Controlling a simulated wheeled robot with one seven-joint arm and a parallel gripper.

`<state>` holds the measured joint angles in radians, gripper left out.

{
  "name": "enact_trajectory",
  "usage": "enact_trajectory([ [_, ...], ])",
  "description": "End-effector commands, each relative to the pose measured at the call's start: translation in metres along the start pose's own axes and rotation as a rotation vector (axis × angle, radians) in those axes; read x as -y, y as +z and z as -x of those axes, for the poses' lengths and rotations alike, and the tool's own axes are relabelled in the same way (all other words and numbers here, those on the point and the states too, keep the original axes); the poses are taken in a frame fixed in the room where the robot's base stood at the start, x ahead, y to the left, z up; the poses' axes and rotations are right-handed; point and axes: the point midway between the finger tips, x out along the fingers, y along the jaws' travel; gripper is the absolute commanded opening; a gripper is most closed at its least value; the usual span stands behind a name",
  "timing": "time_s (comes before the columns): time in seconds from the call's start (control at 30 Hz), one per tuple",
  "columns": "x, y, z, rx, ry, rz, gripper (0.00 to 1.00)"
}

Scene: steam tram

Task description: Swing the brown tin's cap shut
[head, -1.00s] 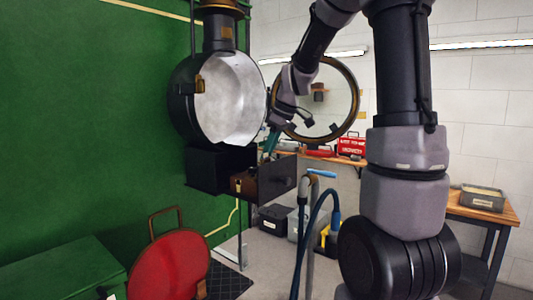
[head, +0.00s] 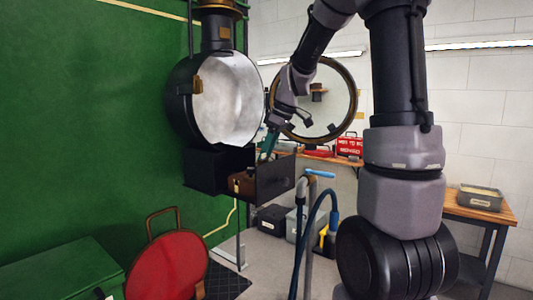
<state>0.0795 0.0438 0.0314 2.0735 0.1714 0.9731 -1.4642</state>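The brown tin (head: 241,183) sits at the open dark compartment under the big black lamp, in the head view. It is small and partly hidden by the compartment's open dark flap (head: 276,181). I cannot make out how far its cap stands open. My gripper (head: 265,152) reaches down from the upper right, with a teal part at its end, just above and right of the tin. Whether it touches the tin or its cap is not clear. The gap between its fingers is too small to see.
The black lamp (head: 184,105) stands above the compartment, its round glass door (head: 353,100) swung open right beside my arm.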

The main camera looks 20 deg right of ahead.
Motion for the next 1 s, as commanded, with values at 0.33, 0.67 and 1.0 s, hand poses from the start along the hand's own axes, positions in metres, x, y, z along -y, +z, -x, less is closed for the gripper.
enact_trajectory([
  [0.33,-0.001,-0.001,0.029,-0.003,0.004,0.0,0.55],
  [0.67,-0.001,0.0,0.091,-0.001,0.002,0.0,0.55],
  [1.0,0.0,0.0,0.108,0.0,0.0,-0.001,0.55],
])
